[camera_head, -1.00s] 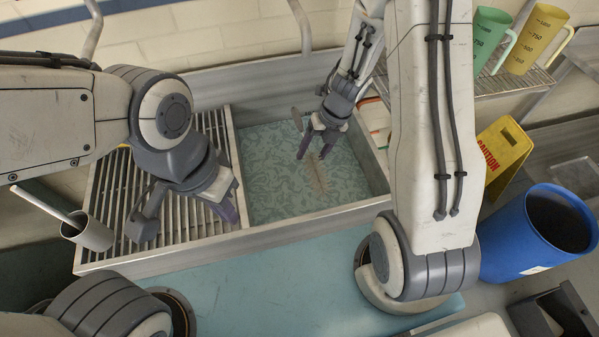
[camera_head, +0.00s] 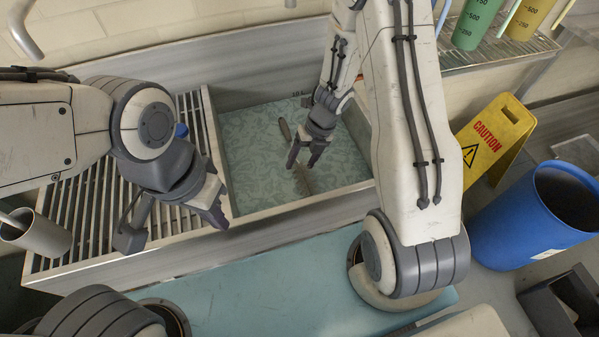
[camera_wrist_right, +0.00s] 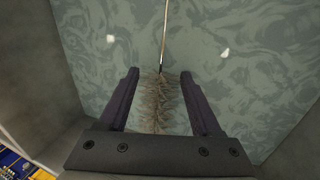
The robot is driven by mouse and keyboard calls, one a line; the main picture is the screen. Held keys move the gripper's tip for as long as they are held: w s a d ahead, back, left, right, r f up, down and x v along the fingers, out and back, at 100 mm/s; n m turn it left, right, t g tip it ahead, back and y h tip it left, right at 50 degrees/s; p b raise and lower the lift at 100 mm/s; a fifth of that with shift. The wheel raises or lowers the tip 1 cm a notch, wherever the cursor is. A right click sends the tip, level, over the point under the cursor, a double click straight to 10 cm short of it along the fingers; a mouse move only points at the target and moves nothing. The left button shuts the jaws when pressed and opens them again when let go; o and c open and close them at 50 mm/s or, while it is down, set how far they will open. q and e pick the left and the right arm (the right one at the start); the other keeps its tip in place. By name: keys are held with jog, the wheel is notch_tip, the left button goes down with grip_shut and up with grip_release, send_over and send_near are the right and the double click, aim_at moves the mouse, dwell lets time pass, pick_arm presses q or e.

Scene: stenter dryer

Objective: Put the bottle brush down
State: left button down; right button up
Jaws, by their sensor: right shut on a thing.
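The bottle brush (camera_head: 303,181) has brown bristles and a thin wire stem with a dark handle end. It is over the patterned floor of the sink basin (camera_head: 245,160); I cannot tell if it touches the floor. My right gripper (camera_head: 306,158) reaches down into the basin and is shut on the brush. In the right wrist view the bristles (camera_wrist_right: 160,100) lie between the fingers, and the wire stem runs away to the top. My left gripper (camera_head: 214,205) hangs by the front rim of the sink, away from the brush; its jaw opening is unclear.
A slatted drainboard (camera_head: 95,215) is left of the basin, with a grey cup (camera_head: 40,235) at its front left corner. Green (camera_head: 478,22) and yellow (camera_head: 527,18) jugs stand on a rack. A caution sign (camera_head: 495,138) and blue barrel (camera_head: 545,215) are at right.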

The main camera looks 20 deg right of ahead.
jog(key=shift+f+b, duration=0.9)
jog(key=shift+f, duration=1.7)
jog(key=shift+f, duration=0.1)
jog(key=o, duration=1.4)
jog(key=shift+c, duration=0.2)
